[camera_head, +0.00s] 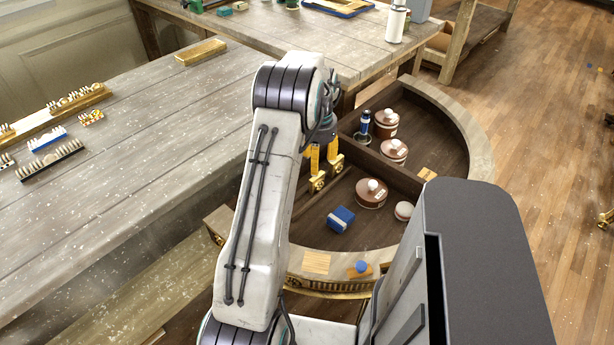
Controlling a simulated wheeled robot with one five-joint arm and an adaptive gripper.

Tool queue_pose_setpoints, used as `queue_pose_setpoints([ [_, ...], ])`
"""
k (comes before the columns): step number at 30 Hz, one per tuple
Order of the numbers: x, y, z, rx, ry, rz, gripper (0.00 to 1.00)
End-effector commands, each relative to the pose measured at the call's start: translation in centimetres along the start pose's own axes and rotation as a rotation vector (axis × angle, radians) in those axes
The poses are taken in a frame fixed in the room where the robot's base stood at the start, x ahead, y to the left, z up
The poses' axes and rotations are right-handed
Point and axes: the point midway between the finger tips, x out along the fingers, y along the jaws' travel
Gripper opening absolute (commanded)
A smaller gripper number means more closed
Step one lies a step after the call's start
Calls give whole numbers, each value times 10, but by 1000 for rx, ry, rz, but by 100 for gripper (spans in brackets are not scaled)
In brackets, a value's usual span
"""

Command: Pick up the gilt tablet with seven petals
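My gripper (327,174) hangs at the end of my raised arm, over the dark compartments of the curved console (388,232). I cannot make out a tablet with seven petals; petals are too small to count here. A gilt block (201,52) lies on the grey wooden table, far to the left of my gripper. My arm hides part of the console.
Brown lidded pots (371,193), a blue box (340,219) and a blue-topped bottle (364,122) stand in the console, around my gripper. A divider splits its compartments. A blue knob-like piece (361,267) sits on the rim. Racks of small pieces (50,160) lie on the left table.

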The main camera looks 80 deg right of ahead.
Motion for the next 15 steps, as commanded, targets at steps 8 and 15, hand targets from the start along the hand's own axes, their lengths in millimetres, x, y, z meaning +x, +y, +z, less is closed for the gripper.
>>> queue_pose_setpoints([
  [8,21,6,-5,20,-5,3,54],
  [15,42,6,-5,18,-6,3,54],
])
